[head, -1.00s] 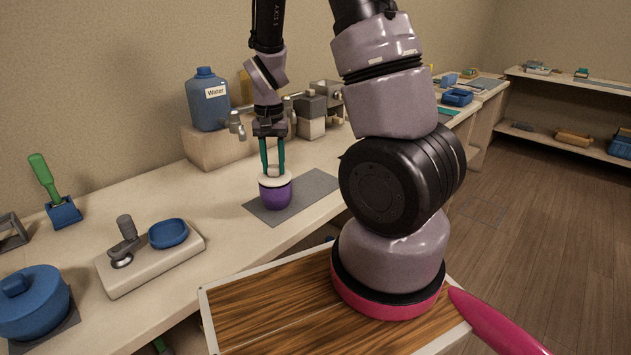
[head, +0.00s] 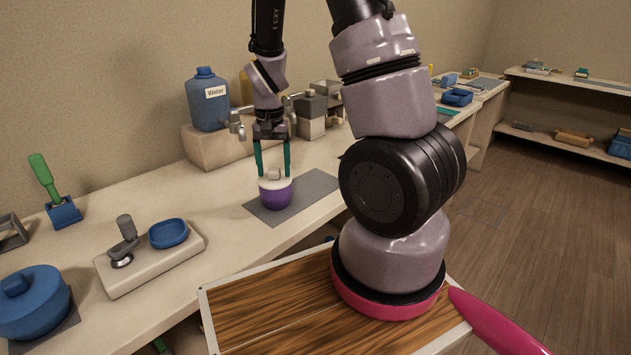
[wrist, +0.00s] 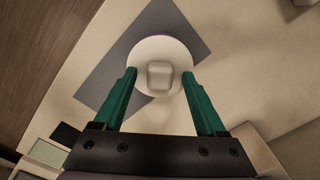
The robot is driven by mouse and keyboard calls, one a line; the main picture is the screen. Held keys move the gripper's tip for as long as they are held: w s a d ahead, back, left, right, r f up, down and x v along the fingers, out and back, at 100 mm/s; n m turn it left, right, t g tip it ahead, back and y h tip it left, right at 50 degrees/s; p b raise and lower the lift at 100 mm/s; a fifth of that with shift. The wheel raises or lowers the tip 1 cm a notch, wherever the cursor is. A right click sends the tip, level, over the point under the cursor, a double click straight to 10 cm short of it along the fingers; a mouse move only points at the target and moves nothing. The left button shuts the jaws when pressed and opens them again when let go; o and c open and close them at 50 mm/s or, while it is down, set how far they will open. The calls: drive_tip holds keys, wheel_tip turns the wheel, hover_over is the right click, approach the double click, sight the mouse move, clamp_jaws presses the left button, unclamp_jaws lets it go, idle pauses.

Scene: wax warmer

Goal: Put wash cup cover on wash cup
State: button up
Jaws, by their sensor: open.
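The purple wash cup (head: 276,197) stands upright on a grey mat on the counter. The cream wash cup cover (head: 264,184) with its small block-shaped knob (head: 274,174) sits on top of the cup and looks about level. In the wrist view the round cover (wrist: 158,53) hides nearly all of the cup. My gripper (head: 273,174) is open, with its green fingers pointing down on either side of the knob. In the wrist view the fingertips (wrist: 159,73) are spread wide apart at the cover's edges, clear of the knob.
The grey mat (head: 313,187) lies under the cup. A blue water jug (head: 207,105) stands on a block behind, beside a metal tap (head: 236,126). A lever device with a blue dish (head: 169,233) is at left, with free counter between it and the mat.

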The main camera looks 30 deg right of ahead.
drive_tip(key=shift+r, duration=0.1)
idle(0.3)
drive_tip(key=shift+r, duration=3.85)
drive_tip(key=shift+r, duration=0.1)
wheel_tip(320, 180, up, 11)
drive_tip(key=s+d+r+n+t+y, duration=0.1)
drive_tip(key=s+r+t+y, duration=0.1)
drive_tip(key=s+r+t, duration=0.5)
drive_tip(key=shift+s+d+r+n, duration=0.15)
drive_tip(key=shift+s+r+n, duration=0.15)
drive_tip(key=shift+s+r, duration=2.8)
drive_tip(key=shift+s+f, duration=0.85)
drive_tip(key=shift+f, duration=0.05)
